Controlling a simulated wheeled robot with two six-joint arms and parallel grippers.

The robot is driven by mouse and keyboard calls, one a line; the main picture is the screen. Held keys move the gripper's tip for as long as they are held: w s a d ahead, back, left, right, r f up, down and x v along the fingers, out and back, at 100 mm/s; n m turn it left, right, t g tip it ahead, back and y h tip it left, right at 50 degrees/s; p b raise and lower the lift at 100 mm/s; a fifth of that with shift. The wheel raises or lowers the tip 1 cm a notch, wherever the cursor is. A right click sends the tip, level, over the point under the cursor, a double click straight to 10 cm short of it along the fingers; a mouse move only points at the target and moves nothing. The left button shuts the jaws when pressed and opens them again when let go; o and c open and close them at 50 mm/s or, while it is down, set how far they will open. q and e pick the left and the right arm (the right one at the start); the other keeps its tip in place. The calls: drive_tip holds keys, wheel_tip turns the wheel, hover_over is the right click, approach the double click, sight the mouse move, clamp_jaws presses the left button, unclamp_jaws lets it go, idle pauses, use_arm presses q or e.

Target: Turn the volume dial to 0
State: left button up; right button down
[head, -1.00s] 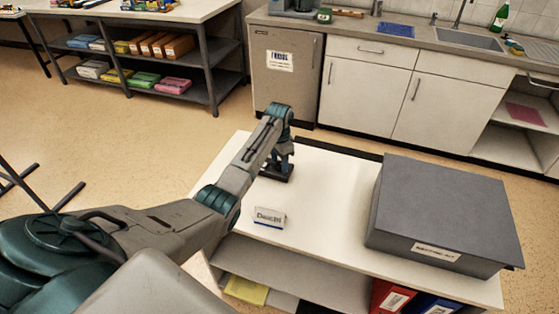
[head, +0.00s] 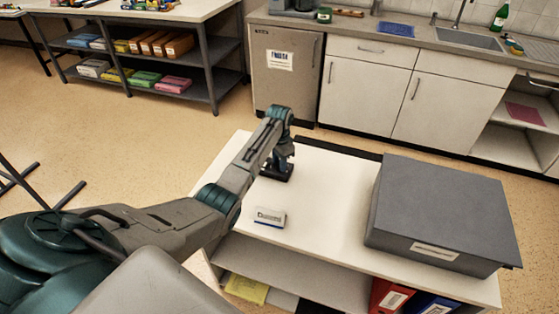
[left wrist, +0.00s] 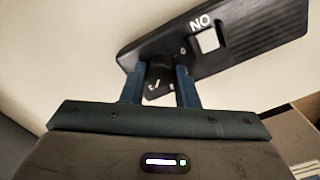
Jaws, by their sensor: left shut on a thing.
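The volume dial (left wrist: 160,72) is a dark round knob on a black panel (left wrist: 235,45) in the left wrist view. The panel bears white letters, a small white square and white marks by the dial. My left gripper (left wrist: 161,84) has its two blue fingers on either side of the dial and is shut on it. In the head view the black device (head: 277,171) lies on the white tabletop, mostly hidden under my left gripper (head: 281,164). The dial itself is too small and covered to make out there. My right gripper is not in view.
A large grey box (head: 445,210) fills the right side. Binders (head: 390,297) stand on the shelf below. The tabletop between device and box is clear.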

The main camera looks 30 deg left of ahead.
use_arm(q)
drive_tip(key=n+p, duration=0.3)
drive_tip(key=shift+r, duration=0.25)
drive_tip(key=n+p, duration=0.1)
drive_tip(key=n, duration=0.1)
drive_tip(key=shift+n+p, duration=0.4)
drive_tip(key=n+p, duration=0.2)
drive_tip(key=n, duration=0.1)
drive_tip(key=shift+f+n, duration=0.1)
drive_tip(key=shift+n, duration=0.2)
drive_tip(key=n+p, duration=0.1)
drive_tip(key=n, duration=0.2)
drive_tip(key=shift+n+p, duration=0.3)
drive_tip(key=n+p, duration=0.1)
drive_tip(key=n, duration=0.3)
drive_tip(key=n+p, duration=0.1)
drive_tip(key=n, duration=0.3)
drive_tip(key=n+p, duration=0.1)
drive_tip(key=n, duration=0.3)
drive_tip(key=shift+f+n, duration=0.1)
drive_tip(key=shift+n, duration=0.2)
drive_tip(key=shift+w+n+p, duration=0.1)
drive_tip(key=shift+n+p, duration=0.25)
drive_tip(key=shift+n, duration=1.55)
